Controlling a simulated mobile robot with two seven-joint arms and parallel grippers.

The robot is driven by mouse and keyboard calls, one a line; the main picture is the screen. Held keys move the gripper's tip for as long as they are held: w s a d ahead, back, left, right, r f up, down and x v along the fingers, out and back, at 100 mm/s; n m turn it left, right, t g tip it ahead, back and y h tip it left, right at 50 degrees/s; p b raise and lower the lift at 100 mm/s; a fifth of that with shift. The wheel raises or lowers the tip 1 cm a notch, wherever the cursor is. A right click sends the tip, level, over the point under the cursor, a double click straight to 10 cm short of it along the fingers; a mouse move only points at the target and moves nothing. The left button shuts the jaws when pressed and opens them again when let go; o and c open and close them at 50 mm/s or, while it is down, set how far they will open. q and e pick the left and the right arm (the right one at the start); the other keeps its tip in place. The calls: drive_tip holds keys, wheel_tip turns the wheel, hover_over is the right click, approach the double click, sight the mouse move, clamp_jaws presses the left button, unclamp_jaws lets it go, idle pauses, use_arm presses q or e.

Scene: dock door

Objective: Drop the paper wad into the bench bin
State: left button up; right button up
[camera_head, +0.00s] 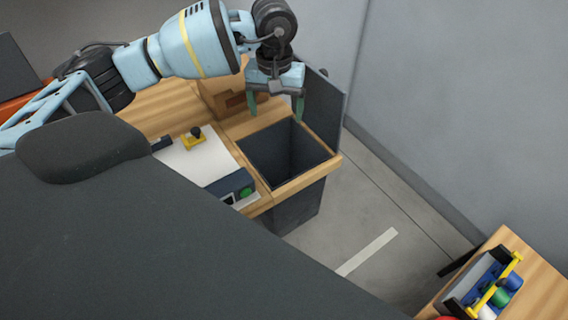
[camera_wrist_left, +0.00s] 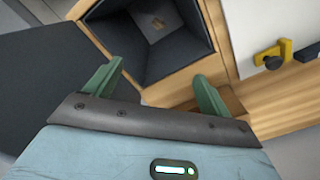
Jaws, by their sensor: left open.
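The bench bin (camera_head: 264,152) is a dark square opening in a wooden frame, and it also shows in the left wrist view (camera_wrist_left: 182,52). My left gripper (camera_head: 276,107) is above the bin's far edge, its green fingers apart with nothing between them. In the left wrist view its fingers (camera_wrist_left: 152,84) point toward the bin's near rim. A small pale and brownish patch (camera_wrist_left: 154,24) shows deep inside the bin; I cannot tell whether it is the paper wad. No paper wad shows clearly elsewhere. My right gripper is not in view.
A dark panel (camera_head: 324,108) stands beside the bin. A white sheet (camera_head: 193,160), a yellow block with a black knob (camera_head: 194,137) and a box with a green button (camera_head: 237,188) are left of it. A wooden table (camera_head: 541,287) with a tool caddy is lower right.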

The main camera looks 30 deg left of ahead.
use_arm(q)
wheel_tip(320, 180, up, 4)
idle(0.9)
